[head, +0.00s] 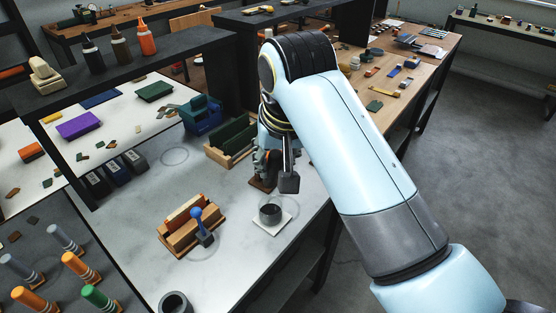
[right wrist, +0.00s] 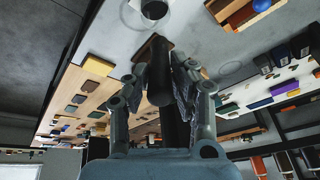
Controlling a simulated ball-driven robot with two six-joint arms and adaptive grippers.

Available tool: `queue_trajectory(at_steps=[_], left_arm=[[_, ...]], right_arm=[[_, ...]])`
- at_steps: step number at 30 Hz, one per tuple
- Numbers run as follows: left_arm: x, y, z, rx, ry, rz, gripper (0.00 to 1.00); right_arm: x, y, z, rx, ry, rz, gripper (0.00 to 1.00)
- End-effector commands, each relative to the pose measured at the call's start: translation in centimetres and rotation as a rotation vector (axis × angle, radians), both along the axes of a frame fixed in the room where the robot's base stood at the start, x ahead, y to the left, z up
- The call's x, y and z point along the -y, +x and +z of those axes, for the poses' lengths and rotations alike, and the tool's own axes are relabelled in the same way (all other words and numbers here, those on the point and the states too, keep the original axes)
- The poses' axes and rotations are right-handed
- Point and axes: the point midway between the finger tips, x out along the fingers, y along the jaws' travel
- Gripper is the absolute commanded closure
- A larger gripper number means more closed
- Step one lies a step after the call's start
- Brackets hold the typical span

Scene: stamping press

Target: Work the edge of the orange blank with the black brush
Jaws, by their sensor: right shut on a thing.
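The orange blank (head: 184,211) sits upright in a wooden holder (head: 177,236) with a blue-knobbed lever (head: 200,222), left of centre on the grey-white table. The holder shows at the top of the right wrist view (right wrist: 232,16). My right gripper (head: 270,168) points down at the table, right of the blank and apart from it. It is shut around the black brush (right wrist: 158,85), whose dark round handle shows between the fingers. A brown foot (head: 262,186) shows below; I cannot tell whether it touches the table. My left gripper is not in view.
A dark cup (head: 270,213) on a white square stands near the gripper. A green-and-wood rack (head: 230,143) and a blue machine (head: 201,115) are behind. Coloured upright handles (head: 80,268) fill the lower left. The table between gripper and holder is mostly clear.

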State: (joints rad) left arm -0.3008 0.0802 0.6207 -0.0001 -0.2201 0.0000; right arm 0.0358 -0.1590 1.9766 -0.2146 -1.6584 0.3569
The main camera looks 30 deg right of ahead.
Motion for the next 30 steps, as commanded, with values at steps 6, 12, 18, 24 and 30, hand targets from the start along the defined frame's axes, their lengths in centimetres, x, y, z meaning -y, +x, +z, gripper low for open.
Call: queue_trajectory(at_steps=[6,12,18,24,30], left_arm=[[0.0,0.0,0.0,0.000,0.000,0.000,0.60],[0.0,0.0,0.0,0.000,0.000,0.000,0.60],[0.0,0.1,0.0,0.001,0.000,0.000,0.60],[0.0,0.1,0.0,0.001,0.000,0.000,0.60],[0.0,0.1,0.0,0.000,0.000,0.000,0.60]], right_arm=[[0.0,0.0,-1.6,-0.004,-0.001,-0.002,1.00],[0.0,-0.1,-4.1,-0.004,0.000,-0.001,1.00],[0.0,-0.1,-6.7,-0.004,-0.001,-0.001,1.00],[0.0,0.0,-8.8,-0.003,-0.001,-0.001,1.00],[0.0,0.0,-9.9,-0.001,0.000,-0.001,1.00]])
